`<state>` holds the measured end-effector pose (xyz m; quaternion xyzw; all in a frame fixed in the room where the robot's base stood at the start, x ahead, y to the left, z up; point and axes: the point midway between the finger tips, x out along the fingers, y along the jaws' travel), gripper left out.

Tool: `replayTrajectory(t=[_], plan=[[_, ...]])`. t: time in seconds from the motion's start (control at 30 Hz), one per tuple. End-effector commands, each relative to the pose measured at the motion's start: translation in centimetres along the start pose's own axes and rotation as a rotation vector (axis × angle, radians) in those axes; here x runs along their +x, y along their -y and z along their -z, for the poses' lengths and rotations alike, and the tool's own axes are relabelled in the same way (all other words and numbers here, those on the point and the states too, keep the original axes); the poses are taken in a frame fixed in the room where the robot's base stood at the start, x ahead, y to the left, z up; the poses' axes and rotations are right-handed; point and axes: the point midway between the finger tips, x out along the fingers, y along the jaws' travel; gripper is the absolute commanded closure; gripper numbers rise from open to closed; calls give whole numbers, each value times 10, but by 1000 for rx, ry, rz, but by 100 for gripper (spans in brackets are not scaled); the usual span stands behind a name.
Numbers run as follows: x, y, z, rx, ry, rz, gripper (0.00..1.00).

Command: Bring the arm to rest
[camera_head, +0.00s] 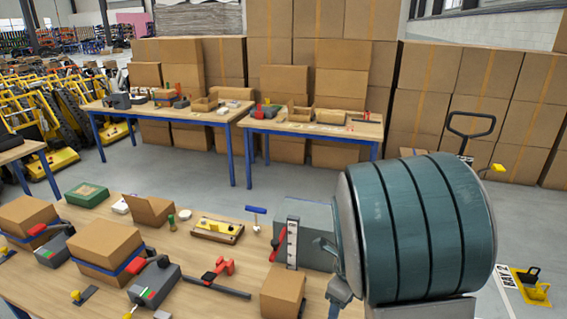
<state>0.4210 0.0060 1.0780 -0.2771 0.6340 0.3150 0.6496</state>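A large dark teal drum with ribbed bands (425,230) fills the right foreground, close to the camera. I cannot tell for sure whether it is a part of my arm. It hides the right end of the near table. Small grey metal parts (338,290) show at its lower left, too unclear to name. I can make out no gripper fingers, so my gripper is not seen in this view.
The near wooden table (185,262) holds boxes, tape dispensers, a yellow-topped block (217,229) and a grey machine (312,234). Two blue-legged tables (225,117) (335,130) and stacked cartons (440,90) stand behind. Yellow carriers (45,115) stand left. Grey floor between tables is clear.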

Motion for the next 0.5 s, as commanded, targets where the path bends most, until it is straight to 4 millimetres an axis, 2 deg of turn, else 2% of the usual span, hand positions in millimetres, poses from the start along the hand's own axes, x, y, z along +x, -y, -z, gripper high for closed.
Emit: replayTrajectory(t=[0.23,0.5], plan=[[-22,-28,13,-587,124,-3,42],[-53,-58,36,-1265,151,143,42]])
